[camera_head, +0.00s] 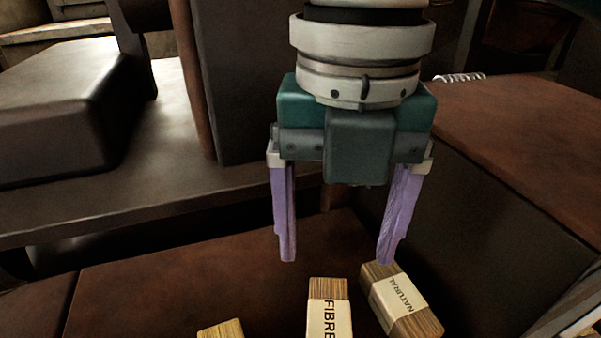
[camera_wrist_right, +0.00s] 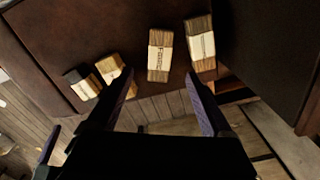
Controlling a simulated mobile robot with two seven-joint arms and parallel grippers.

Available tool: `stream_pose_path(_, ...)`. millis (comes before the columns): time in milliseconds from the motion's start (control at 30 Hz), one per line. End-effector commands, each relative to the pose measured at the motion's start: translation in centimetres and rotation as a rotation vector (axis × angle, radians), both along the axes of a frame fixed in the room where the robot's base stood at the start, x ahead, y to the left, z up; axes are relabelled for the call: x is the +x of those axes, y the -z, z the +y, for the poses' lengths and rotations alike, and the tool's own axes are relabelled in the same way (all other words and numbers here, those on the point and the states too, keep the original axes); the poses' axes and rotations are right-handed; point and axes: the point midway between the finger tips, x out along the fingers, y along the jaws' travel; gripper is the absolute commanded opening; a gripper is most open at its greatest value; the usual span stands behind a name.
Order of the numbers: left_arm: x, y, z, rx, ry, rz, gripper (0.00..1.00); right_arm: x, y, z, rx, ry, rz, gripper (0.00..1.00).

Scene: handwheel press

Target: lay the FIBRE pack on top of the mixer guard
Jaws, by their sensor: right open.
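The FIBRE pack (camera_head: 329,310) is a wood-brown block with a cream label, lying on the brown surface at the bottom of the head view. It also shows in the right wrist view (camera_wrist_right: 159,55). My right gripper (camera_head: 337,258) points down with its purple fingers wide apart and nothing between them. It is above the pack, apart from it. In the right wrist view the pack lies just beyond the open fingertips (camera_wrist_right: 160,80). A purplish piece at that view's lower left may be my left gripper; its jaws are unclear. I cannot tell which part is the mixer guard.
The NATURAL pack (camera_head: 401,301) lies tilted close to the right of the FIBRE pack. Another pack (camera_head: 220,330) is at its left, cut by the frame. A tall dark wall (camera_head: 510,220) rises at right. A dark rounded housing (camera_head: 60,110) stands on a bench at left.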

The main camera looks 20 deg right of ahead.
Motion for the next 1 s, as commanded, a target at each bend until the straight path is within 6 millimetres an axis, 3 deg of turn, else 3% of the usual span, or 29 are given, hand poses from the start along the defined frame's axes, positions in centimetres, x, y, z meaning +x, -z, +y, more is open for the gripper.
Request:
stream_pose_path(133,0.0,0.0,-0.1,-0.005,-0.004,0.0,1.0,-0.2,0.0,0.3,0.011,0.014,0.0,0.84)
stream_pose_path(267,0.0,0.0,-0.2,-0.007,-0.005,0.0,1.0,-1.6,1.3,2.6,0.095,0.132,-0.002,0.84)
stream_pose_path(400,0.0,0.0,-0.2,-0.007,-0.005,0.0,1.0,-3.9,2.7,6.2,0.277,0.471,0.011,0.84)
stream_pose_path(533,0.0,0.0,-0.2,-0.007,-0.004,0.001,1.0,-5.3,3.5,7.4,0.434,0.935,0.056,0.84)
stream_pose_path(667,0.0,0.0,-0.1,-0.005,-0.004,0.001,1.0,-6.3,4.7,5.1,0.514,1.473,0.098,0.84)
stream_pose_path(800,0.0,0.0,0.0,-0.001,-0.001,0.001,1.0,-8.5,6.6,-0.3,0.504,2.024,0.078,0.84)
stream_pose_path(900,0.0,0.0,0.0,0.002,0.002,0.001,1.0,-10.5,7.6,-4.2,0.466,2.316,0.017,0.84)
stream_pose_path(1000,0.0,0.0,0.1,0.004,0.003,0.001,1.0,-12.1,8.0,-6.9,0.432,2.495,-0.044,0.84)
